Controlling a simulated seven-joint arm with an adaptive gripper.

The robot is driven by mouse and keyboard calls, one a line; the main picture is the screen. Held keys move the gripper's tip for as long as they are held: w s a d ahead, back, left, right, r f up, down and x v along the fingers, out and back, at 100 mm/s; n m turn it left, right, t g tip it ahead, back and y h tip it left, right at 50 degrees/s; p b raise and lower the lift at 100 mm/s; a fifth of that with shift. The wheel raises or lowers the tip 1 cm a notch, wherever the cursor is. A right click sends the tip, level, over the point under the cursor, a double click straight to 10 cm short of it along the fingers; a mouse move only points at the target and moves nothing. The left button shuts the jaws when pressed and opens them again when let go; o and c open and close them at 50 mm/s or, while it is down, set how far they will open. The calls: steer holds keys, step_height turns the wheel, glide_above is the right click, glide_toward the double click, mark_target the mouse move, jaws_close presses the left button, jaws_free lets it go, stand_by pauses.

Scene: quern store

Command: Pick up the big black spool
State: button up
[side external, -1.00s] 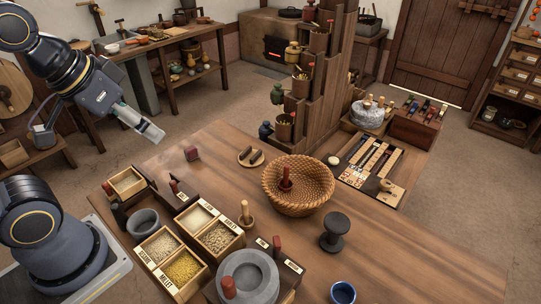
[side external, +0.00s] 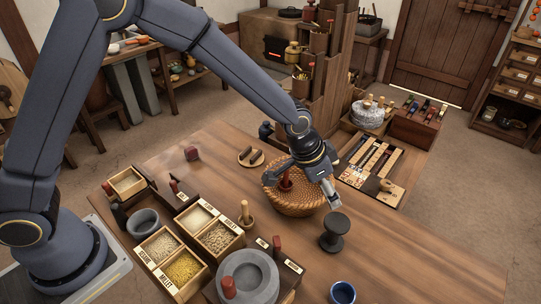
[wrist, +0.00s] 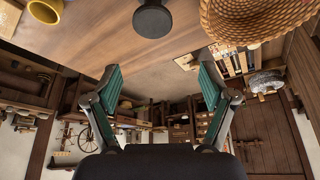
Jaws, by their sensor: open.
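The big black spool (side external: 335,232) stands upright on the wooden table, right of the woven basket. It also shows in the wrist view (wrist: 153,18), at the top edge and partly cut off. My gripper (side external: 333,200) is just above and behind the spool in the side view, apart from it as far as I can tell. In the wrist view its two green-padded fingers (wrist: 158,75) are spread wide with nothing between them.
The woven basket (side external: 292,203) holds a red-handled piece and lies under my wrist. A blue cup (side external: 342,292) stands at the table's front edge. Grain boxes (side external: 186,268) and a stone quern (side external: 247,277) stand to the left. The table right of the spool is clear.

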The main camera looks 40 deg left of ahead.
mark_target(336, 221)
steer(key=x, duration=0.3)
steer(key=s+x, duration=0.1)
steer(key=x, duration=0.7)
steer(key=shift+d+f, duration=0.2)
steer(key=shift+f, duration=0.2)
steer(key=shift+x, duration=3.1)
steer(key=shift+s, duration=0.2)
steer(key=shift+c, duration=0.4)
steer(key=c, duration=0.9)
